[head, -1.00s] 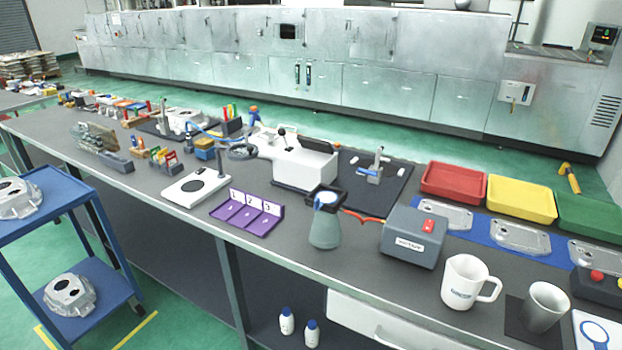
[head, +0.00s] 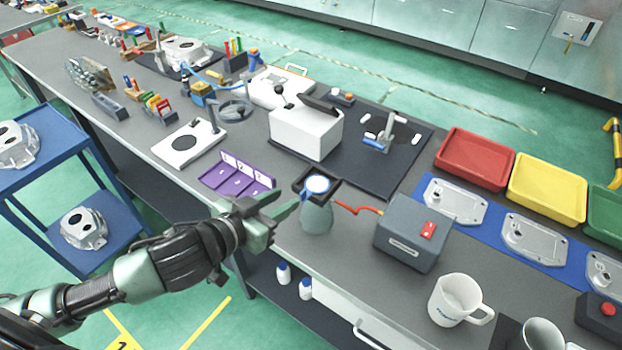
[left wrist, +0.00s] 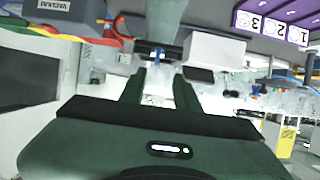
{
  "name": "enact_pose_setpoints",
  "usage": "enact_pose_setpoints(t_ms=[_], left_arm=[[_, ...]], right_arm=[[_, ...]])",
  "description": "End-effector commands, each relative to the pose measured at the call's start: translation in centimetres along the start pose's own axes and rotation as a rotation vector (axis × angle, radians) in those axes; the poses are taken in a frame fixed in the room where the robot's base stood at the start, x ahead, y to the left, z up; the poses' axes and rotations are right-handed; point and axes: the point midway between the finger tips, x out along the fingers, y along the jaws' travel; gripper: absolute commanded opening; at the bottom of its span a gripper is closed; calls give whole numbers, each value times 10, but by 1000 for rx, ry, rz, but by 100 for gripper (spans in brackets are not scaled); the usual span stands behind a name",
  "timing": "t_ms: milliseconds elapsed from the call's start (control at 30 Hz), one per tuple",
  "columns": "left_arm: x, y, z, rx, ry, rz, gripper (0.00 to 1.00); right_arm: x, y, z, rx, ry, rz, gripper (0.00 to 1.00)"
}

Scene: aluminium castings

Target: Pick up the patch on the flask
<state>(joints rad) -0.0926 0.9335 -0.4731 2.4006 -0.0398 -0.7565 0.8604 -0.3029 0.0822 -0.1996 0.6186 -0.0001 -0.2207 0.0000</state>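The grey-green flask (head: 317,216) stands upright near the bench's front edge. A round white patch with a blue rim (head: 318,184) sits at its top, within a dark square frame (head: 300,187). My left gripper (head: 290,201) is just left of the flask, pointing toward it. Its two fingers are apart with nothing visible between them in the left wrist view (left wrist: 158,78). In that upside-down view the flask (left wrist: 165,18) shows at the top, beyond the fingertips; the patch is not clear there. My right gripper is not in view.
A grey box with a red switch (head: 412,232) stands right of the flask, with a red cable between. A purple numbered tray (head: 232,180) lies to the left. A white box (head: 305,133) stands behind. A white mug (head: 455,300) is at front right.

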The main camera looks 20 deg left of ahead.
Motion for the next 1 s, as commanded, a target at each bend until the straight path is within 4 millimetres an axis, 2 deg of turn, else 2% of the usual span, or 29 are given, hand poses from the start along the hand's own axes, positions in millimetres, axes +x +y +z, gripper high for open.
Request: enact_pose_setpoints(t_ms=[133,400,667,700,800,1000], left_arm=[[14,2,-2,0,3,0,32],[51,6,2,2,2,0,32],[56,6,4,3,1,1,32],[56,6,4,3,1,1,29],[56,6,4,3,1,1,1],[55,6,3,3,1,1,0]], right_arm=[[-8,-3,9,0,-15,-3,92],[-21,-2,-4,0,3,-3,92],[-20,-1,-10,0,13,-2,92],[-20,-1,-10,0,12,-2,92],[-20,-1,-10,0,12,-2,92],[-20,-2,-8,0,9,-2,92]])
